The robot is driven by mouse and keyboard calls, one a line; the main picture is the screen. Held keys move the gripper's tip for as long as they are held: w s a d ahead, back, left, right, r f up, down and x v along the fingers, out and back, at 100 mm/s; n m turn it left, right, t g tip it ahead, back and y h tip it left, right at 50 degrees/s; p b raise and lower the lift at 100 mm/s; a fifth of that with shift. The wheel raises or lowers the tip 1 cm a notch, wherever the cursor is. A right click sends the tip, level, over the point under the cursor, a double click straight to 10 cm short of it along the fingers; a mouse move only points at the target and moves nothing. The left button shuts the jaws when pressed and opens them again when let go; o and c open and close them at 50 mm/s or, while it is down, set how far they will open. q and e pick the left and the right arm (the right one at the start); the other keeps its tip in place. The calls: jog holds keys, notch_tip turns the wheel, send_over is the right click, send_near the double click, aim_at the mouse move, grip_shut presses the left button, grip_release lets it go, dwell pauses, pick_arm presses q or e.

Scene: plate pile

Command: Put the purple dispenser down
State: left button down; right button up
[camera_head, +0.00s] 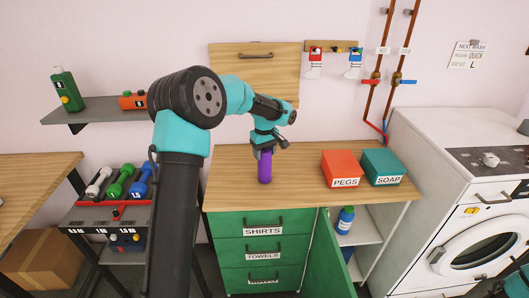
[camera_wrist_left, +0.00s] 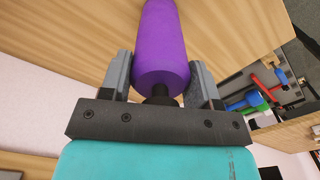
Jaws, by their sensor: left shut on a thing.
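The purple dispenser (camera_head: 265,168) is a purple cylinder, upright at the wooden counter top (camera_head: 225,180) in the head view. My left gripper (camera_head: 268,143) is above it, shut on its top end. In the left wrist view the dispenser (camera_wrist_left: 162,50) lies between the two grey fingers of my left gripper (camera_wrist_left: 163,85), its dark neck toward the palm. Whether its base touches the counter I cannot tell.
The red PEGS box (camera_head: 340,169) and teal SOAP box (camera_head: 383,167) stand to the right on the counter. A green cabinet door (camera_head: 328,255) hangs open below. A washing machine (camera_head: 480,200) is at right. The counter left of the dispenser is clear.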

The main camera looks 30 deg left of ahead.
pick_arm(q)
jog(key=shift+f, duration=0.15)
jog(key=shift+c, duration=1.7)
grip_release()
notch_tip(320, 180, up, 12)
jog(key=shift+r, duration=0.15)
jog(key=shift+o, duration=0.4)
